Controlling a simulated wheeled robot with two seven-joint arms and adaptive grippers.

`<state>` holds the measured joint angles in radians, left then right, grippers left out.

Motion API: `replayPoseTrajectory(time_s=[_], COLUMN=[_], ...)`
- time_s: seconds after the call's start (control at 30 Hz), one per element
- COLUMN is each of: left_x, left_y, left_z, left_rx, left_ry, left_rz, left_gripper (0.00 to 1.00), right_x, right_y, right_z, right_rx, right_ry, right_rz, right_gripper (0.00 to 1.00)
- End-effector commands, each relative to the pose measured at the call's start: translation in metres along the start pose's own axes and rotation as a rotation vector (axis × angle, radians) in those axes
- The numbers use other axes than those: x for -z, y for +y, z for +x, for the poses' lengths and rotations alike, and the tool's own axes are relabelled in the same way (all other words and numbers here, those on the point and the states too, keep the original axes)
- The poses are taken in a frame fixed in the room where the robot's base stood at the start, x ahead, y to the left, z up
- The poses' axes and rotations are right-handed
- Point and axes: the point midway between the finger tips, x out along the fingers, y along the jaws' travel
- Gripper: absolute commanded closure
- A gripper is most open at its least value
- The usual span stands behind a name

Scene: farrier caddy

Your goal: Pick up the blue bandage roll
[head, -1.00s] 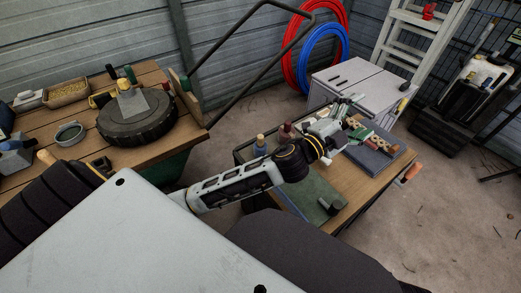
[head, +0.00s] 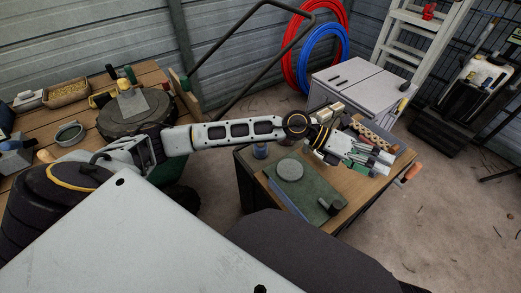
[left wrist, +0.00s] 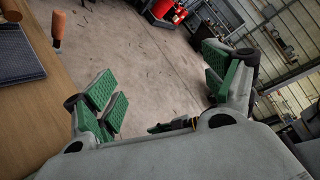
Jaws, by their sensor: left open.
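I cannot clearly make out a bandage roll. A small blue object (head: 260,151) stands at the left back of the small work table (head: 366,188) in the head view, its top hidden by my left arm; I cannot tell if it is the roll. My left gripper (head: 384,159) is open over the table's right side, well to the right of that object. In the left wrist view the open jaws (left wrist: 160,90) have bare floor between them and hold nothing. My right gripper is not in view.
A green mat (head: 310,192) bears a round grey disc (head: 289,170) and a small black object (head: 333,205). A orange-brown handle (head: 412,172) juts past the table's right edge, also seen in the left wrist view (left wrist: 58,27). A grey cabinet (head: 365,82) stands behind.

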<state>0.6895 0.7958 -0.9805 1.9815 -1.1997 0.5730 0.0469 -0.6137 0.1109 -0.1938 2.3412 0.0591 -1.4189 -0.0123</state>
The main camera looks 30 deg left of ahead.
Motion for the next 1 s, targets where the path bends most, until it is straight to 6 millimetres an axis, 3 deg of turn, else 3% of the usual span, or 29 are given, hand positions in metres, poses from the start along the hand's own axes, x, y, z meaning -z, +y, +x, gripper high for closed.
replayPoseTrajectory(time_s=[0.27,0.47,0.6,0.8,1.0], left_x=[0.018,0.019,0.015,0.004,-0.003], left_y=[0.073,0.125,0.156,0.186,0.196], left_z=[-0.051,-0.113,-0.168,-0.256,-0.318], left_rx=[-0.272,-0.493,-0.658,-0.890,-1.042], left_ry=[0.270,0.448,0.562,0.702,0.786], left_rz=[0.153,0.211,0.222,0.199,0.156], left_gripper=[0.16,0.16,0.16,0.16,0.16], right_x=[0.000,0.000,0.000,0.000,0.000], right_y=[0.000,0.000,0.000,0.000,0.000], right_z=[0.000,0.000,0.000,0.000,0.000], right_rx=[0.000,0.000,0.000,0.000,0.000], right_ry=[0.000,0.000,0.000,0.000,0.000], right_rz=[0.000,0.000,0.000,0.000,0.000], right_gripper=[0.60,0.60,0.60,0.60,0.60])
